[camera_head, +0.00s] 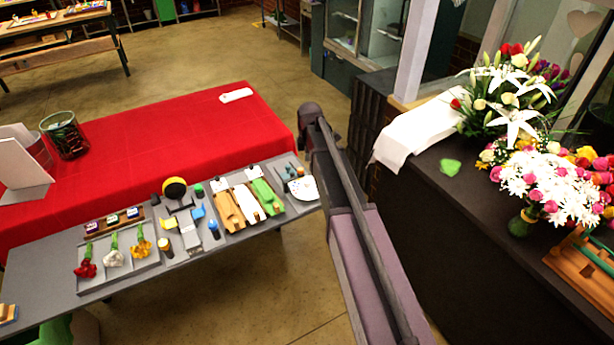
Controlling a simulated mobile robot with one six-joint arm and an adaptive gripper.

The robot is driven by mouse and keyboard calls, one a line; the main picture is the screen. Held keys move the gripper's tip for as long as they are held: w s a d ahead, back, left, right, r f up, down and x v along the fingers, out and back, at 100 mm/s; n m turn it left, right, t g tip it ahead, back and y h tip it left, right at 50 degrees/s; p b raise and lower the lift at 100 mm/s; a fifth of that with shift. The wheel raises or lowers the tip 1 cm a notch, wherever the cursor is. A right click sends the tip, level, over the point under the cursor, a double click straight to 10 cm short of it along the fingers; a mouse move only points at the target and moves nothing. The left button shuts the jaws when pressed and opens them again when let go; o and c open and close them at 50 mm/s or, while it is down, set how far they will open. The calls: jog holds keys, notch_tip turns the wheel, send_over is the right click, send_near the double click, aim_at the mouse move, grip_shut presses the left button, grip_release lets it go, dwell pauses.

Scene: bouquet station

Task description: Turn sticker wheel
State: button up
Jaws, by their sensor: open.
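A white round disc with small coloured marks (304,188) lies at the right end of the grey work table, and it looks like the sticker wheel. Its marks are too small to read. My arm (345,190) rises from the bottom of the view just right of the disc, and its dark elbow-like end is above and beyond the disc. My gripper itself does not show in this view.
A red-covered table (190,125) with a glass jar (64,135) stands behind. A dark counter (425,215) with bouquets is right of my arm.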

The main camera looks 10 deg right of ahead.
aim_at(307, 181)
jog(key=shift+w+r+n+p, duration=0.2)
jog(key=shift+w+r+n, duration=0.1)
jog(key=shift+w+n, duration=0.55)
jog(key=shift+w+r+n+p, duration=0.25)
jog(key=shift+w+n, duration=0.3)
jog(key=shift+w, duration=0.5)
notch_tip(307, 181, down, 14)
jog(key=b, duration=1.4)
jog(key=shift+r, duration=0.15)
grip_shut()
